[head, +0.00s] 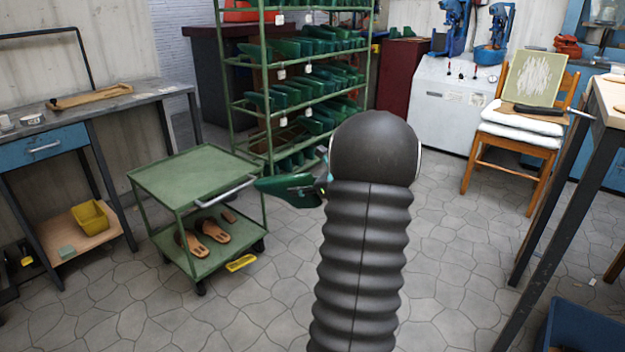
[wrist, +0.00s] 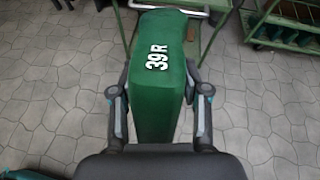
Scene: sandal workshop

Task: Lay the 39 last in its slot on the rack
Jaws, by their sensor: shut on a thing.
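A green shoe last (wrist: 158,75) marked "39R" in white fills the middle of the wrist view. My gripper (wrist: 158,105) is shut on it, with a dark finger on each side. In the head view the same last (head: 285,189) sticks out to the left of my arm, above the floor near the trolley; my gripper (head: 322,182) there is mostly hidden behind my arm. The green rack (head: 267,100) stands behind, its sloping shelves holding several green lasts. Its right and lower parts are partly hidden by my arm. I cannot make out an empty slot.
A green two-shelf trolley (head: 195,172) stands left of the last, with sandal soles (head: 213,230) on its lower shelf. A workbench (head: 100,100) is at the left. A chair (head: 520,140) and a table (head: 607,95) stand at the right.

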